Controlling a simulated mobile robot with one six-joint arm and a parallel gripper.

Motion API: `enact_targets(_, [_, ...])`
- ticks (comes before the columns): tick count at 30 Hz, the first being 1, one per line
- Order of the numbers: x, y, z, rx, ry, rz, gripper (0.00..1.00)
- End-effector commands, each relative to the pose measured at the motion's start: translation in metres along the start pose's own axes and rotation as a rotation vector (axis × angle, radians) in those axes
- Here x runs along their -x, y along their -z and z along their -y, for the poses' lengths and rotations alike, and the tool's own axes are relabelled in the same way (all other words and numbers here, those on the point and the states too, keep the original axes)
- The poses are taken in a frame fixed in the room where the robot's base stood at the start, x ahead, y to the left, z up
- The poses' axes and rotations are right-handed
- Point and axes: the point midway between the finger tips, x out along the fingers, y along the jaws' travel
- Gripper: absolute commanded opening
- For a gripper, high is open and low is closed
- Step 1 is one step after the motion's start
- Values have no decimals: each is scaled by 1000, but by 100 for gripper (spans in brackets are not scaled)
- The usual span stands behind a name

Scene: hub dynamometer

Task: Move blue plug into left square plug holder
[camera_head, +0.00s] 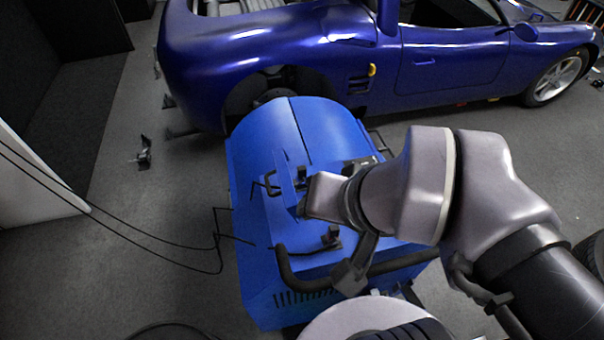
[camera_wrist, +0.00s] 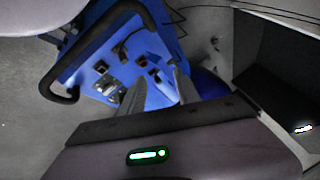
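My gripper (camera_wrist: 160,80) shows in the wrist view with its two grey fingers apart and blue machine surface visible between them. It points at the panel of the blue dynamometer (camera_wrist: 88,50). In the head view my arm reaches over the dynamometer (camera_head: 255,250) from the right, and my fingers are mostly hidden by the wrist. A dark square fitting (camera_wrist: 100,67) and small dark fittings (camera_wrist: 153,73) sit on the panel. I cannot tell which is the left square plug holder. I cannot make out the blue plug against the blue machine.
A black tubular handle (camera_wrist: 52,90) runs along the machine's edge, also visible in the head view (camera_head: 292,278). A dark connector (camera_head: 331,236) with a cable lies on its top. Black cables (camera_head: 170,245) hang at the left. A blue car (camera_head: 450,65) stands behind.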

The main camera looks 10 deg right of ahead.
Motion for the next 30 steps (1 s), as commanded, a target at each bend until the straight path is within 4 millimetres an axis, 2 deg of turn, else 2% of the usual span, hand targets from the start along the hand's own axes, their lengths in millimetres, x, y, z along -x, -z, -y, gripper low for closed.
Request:
enact_targets(2, [0,14,5,-47,-17,20,38])
enact_targets(5, [-10,60,17,-218,-80,78,38])
enact_targets(7, [-34,102,26,-387,-148,119,38])
enact_targets(8, [-48,118,28,-461,-180,135,38])
enact_targets(10, [-88,151,29,-628,-259,161,38])
enact_targets(13, [-156,180,22,-843,-374,176,38])
enact_targets(15, [-200,188,13,-964,-443,175,38])
enact_targets(18, [-246,190,1,-1084,-514,165,38])
enact_targets(19, [-256,189,-2,-1108,-528,161,38])
enact_targets(22, [-273,187,-8,-1151,-553,154,38])
enact_targets(30, [-293,178,-16,-1157,-555,153,38])
